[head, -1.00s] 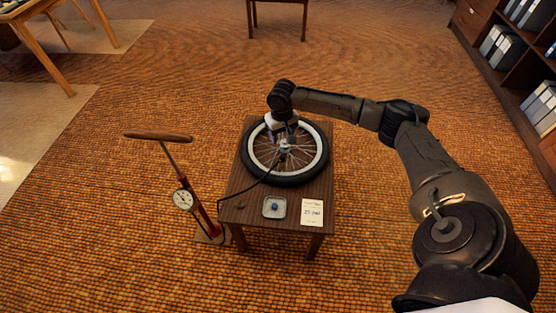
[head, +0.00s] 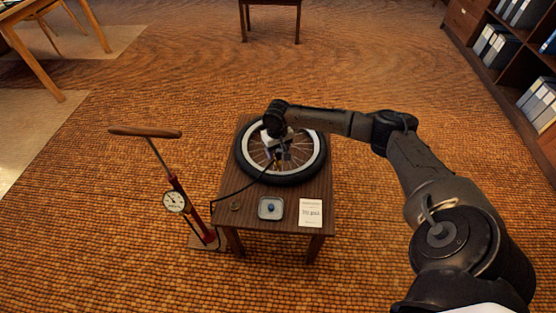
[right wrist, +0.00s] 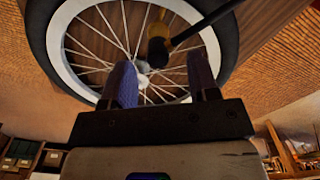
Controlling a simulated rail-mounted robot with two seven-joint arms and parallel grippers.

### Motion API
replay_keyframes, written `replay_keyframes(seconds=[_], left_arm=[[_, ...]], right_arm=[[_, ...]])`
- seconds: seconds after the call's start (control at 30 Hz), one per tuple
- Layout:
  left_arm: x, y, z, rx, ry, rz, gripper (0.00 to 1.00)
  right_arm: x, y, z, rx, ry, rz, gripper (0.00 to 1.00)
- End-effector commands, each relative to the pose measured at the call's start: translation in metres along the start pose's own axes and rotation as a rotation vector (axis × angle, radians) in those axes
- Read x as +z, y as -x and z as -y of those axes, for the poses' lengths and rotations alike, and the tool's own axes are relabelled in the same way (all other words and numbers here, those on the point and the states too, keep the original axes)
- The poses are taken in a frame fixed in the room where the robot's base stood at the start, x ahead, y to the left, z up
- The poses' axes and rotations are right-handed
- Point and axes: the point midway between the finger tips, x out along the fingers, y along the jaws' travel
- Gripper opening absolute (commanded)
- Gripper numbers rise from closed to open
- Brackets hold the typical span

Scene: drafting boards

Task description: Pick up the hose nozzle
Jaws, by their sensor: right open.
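The hose nozzle (right wrist: 158,52) is a dark head with a brass-yellow part on the end of a black hose. It lies over the spokes near the hub of the wheel (right wrist: 60,50), which has a black tyre and white rim. My right gripper (right wrist: 161,64) is open, its two bluish fingers pointing at the nozzle, one to each side in the picture. The nozzle shows between the fingertips; I cannot tell whether they touch it. In the head view the right gripper (head: 281,148) hangs over the wheel's middle (head: 299,172) and partly hides the nozzle. My left gripper is not in view.
The wheel lies on a small wooden table (head: 240,190) with a small dish (head: 271,208) holding a blue item and a white card (head: 310,212). A red floor pump (head: 178,190) with a gauge stands left of it; its hose runs to the wheel. Shelves stand at right.

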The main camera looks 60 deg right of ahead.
Motion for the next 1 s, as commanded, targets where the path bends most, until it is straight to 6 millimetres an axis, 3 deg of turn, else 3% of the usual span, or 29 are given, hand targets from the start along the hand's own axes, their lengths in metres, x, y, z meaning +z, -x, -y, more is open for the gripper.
replay_keyframes(seconds=[0.3, 0.6, 1.0], left_arm=[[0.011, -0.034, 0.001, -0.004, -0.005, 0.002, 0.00], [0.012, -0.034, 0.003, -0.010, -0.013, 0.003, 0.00], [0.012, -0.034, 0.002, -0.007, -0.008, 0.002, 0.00]], right_arm=[[0.002, -0.040, -0.002, 0.000, 0.001, 0.000, 0.55], [0.002, -0.041, -0.002, 0.000, 0.001, 0.000, 0.55], [0.002, -0.041, -0.002, 0.000, 0.001, 0.000, 0.17]])
